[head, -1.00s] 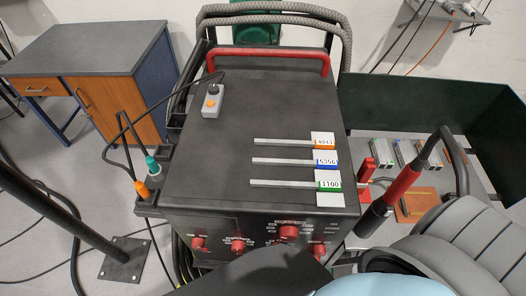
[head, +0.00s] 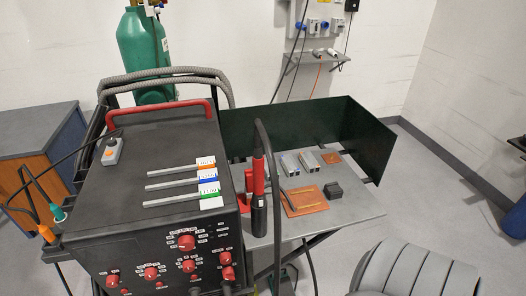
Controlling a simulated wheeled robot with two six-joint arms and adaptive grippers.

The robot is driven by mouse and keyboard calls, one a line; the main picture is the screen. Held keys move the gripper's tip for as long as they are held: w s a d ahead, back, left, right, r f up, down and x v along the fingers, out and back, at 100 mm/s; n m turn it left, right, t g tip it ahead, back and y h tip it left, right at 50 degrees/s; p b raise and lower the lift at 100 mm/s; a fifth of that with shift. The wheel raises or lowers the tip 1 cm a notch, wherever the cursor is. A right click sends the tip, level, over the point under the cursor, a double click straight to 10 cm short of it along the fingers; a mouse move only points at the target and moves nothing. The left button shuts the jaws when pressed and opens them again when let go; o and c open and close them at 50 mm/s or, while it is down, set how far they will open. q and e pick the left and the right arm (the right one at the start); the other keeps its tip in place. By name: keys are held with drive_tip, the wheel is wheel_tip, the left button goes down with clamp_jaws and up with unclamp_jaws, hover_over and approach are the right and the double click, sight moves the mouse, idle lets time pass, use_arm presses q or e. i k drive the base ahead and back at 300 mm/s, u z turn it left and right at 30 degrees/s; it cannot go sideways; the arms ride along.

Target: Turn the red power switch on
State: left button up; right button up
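A black welding machine (head: 130,190) with a red handle (head: 160,112) stands at the left in the head view. The bottom of the panel is cut off by the picture edge. Neither of my grippers is in view.
A grey table (head: 345,208) with a dark green screen (head: 240,130) stands right of the machine. A red and black torch (head: 258,190) stands upright between them. A green gas cylinder (head: 140,50) is behind. Wall boxes (head: 311,25) hang above a small shelf.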

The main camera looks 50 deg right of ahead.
sight(228, 272)
drive_tip(key=u, duration=0.05)
drive_tip(key=k, duration=0.2)
drive_tip(key=z, duration=0.7)
drive_tip(key=i, duration=0.45)
drive_tip(key=u, duration=0.4)
drive_tip(key=k, duration=1.2)
drive_tip(key=z, duration=1.3)
drive_tip(key=i, duration=0.5)
drive_tip(key=z, duration=0.1)
